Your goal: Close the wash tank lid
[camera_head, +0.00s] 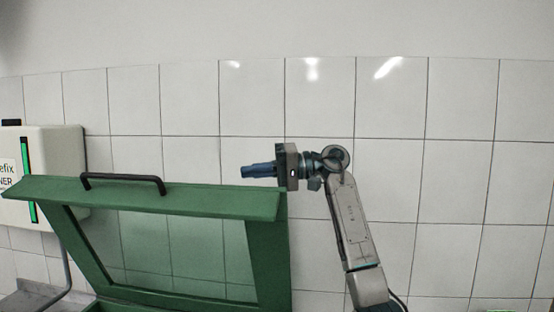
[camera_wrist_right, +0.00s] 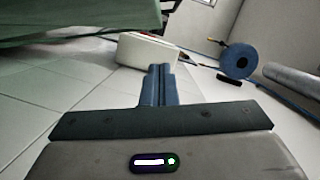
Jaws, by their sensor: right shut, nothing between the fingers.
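The wash tank lid (camera_head: 205,202) is a green frame with a clear window and stands raised in the head view. A black handle (camera_head: 123,178) sits on its top edge, left of centre. My right gripper (camera_head: 246,171) is shut and empty, its blue fingers pointing left, just above the lid's top right corner. I cannot tell whether it touches the lid. In the right wrist view the shut fingers (camera_wrist_right: 157,80) show at the centre, with green lid surface (camera_wrist_right: 70,20) at the upper left. The tank body is mostly out of view. My left gripper is not in view.
A white dispenser box (camera_head: 50,160) with a green strip hangs on the tiled wall at the left; it seems to be the white box (camera_wrist_right: 148,48) in the wrist view. A blue roll (camera_wrist_right: 238,60) shows there too. The wall area above the lid is clear.

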